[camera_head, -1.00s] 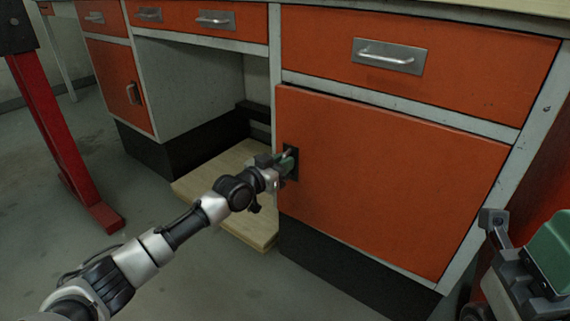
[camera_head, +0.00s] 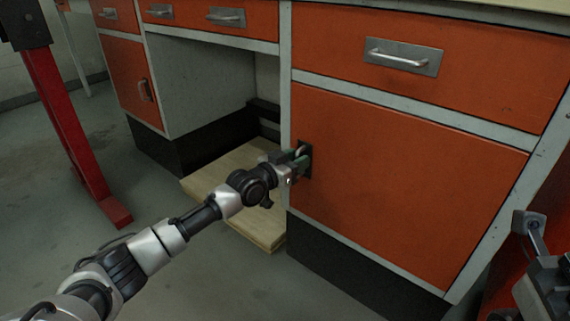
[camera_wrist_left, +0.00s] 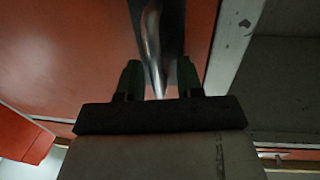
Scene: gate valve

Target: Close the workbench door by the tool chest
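The orange workbench door (camera_head: 400,190) is in the lower right of the workbench in the head view. It looks flush, or nearly flush, with its pale frame. Its metal handle (camera_head: 302,153) sits near its upper left edge. My left gripper (camera_head: 299,161) is at this handle and hides part of it. In the left wrist view, the handle (camera_wrist_left: 153,45) runs between the two green fingertips, with a gap on each side, so the gripper is open around it. My right gripper (camera_head: 540,262) shows only partly at the lower right edge; its opening is unclear.
An orange drawer (camera_head: 480,65) is above the door. A wooden board (camera_head: 225,185) lies in the open bay left of it. A red stand (camera_head: 70,140) is at the left. A red surface (camera_head: 558,205), perhaps the tool chest, is at the right edge.

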